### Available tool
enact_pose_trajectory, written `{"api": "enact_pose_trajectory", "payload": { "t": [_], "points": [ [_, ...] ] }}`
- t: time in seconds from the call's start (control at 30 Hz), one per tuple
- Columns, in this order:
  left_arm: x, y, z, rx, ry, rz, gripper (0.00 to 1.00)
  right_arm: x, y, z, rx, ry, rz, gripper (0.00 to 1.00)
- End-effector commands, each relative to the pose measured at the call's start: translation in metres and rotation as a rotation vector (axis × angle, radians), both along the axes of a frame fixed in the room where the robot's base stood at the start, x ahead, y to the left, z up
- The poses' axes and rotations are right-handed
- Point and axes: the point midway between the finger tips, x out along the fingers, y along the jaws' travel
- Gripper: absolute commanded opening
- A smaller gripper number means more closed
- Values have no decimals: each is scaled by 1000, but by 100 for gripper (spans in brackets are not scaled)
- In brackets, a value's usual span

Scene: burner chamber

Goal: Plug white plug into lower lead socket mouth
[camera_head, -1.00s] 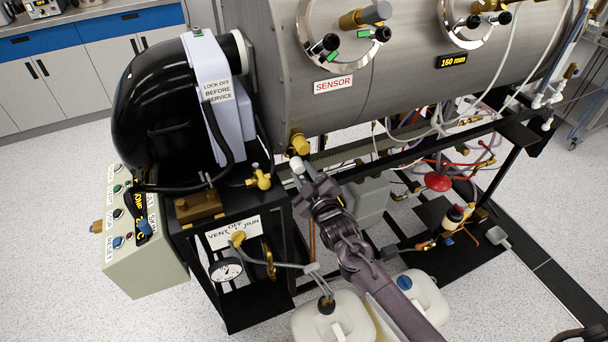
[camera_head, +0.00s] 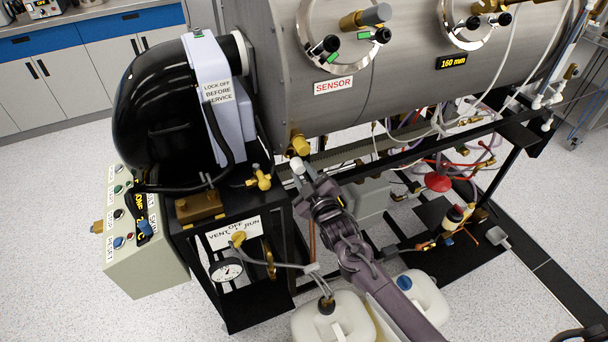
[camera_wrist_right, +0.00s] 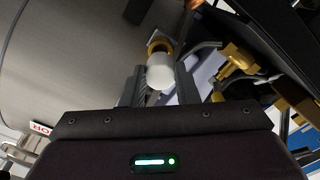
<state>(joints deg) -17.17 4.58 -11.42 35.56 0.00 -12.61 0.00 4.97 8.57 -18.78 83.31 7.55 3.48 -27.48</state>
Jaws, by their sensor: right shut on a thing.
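My right gripper (camera_head: 304,181) is shut on the white plug (camera_head: 297,166), whose rounded white end stands out past the fingertips. A brass fitting (camera_head: 300,145) under the steel chamber, which looks like the lower lead socket, is just above the plug. In the right wrist view, the white plug (camera_wrist_right: 160,74) sits between the fingers (camera_wrist_right: 158,92) and partly covers the brass ring (camera_wrist_right: 159,47) behind it. A small gap seems to remain in the head view; contact cannot be told.
A yellow valve (camera_head: 259,178) sits on the black frame to the left. The steel chamber (camera_head: 290,80) is directly above. White jugs (camera_head: 335,318) stand below my right arm. Hoses and a red disc (camera_head: 438,181) lie to the right.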

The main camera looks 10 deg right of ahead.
Motion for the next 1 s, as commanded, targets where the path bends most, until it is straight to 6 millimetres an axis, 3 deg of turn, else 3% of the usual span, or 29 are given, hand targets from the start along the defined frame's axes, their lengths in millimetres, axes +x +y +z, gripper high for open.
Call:
{"api": "enact_pose_trajectory", "payload": {
  "t": [1.0],
  "points": [
    [-1, -1, -20, -1, 1, -1, 36, 30, 6, -1, 1, -1, 1, 0]
  ]
}}
